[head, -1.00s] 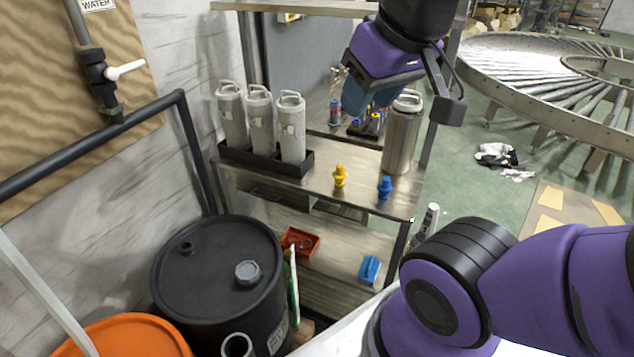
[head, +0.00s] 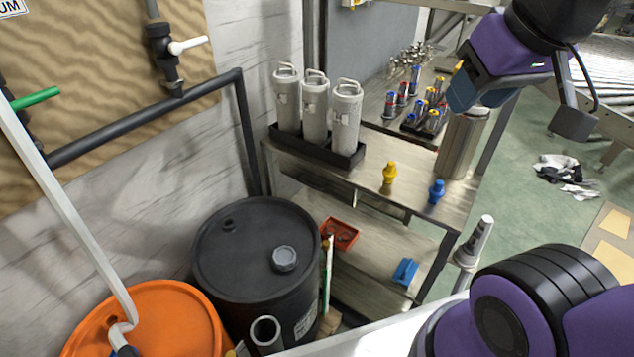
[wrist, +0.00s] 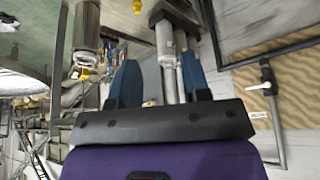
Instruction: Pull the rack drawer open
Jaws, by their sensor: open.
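The steel rack (head: 425,165) stands in the middle of the head view. The strip under its top shelf (head: 345,187) is where a drawer front seems to be, but its outline and handle are hard to make out. My gripper (head: 482,98) is high above the rack's right end, near the steel flask (head: 463,145), and apart from the drawer. In the wrist view its two blue fingers (wrist: 158,65) stand apart with nothing held between them. The white canisters (wrist: 167,45) show beyond them.
Three white canisters (head: 315,108) stand in a black tray on the shelf. A yellow fitting (head: 389,175) and a blue fitting (head: 437,191) stand near its front edge. A black drum (head: 250,250) and an orange drum (head: 165,325) stand at front left. A red bin (head: 340,233) sits lower.

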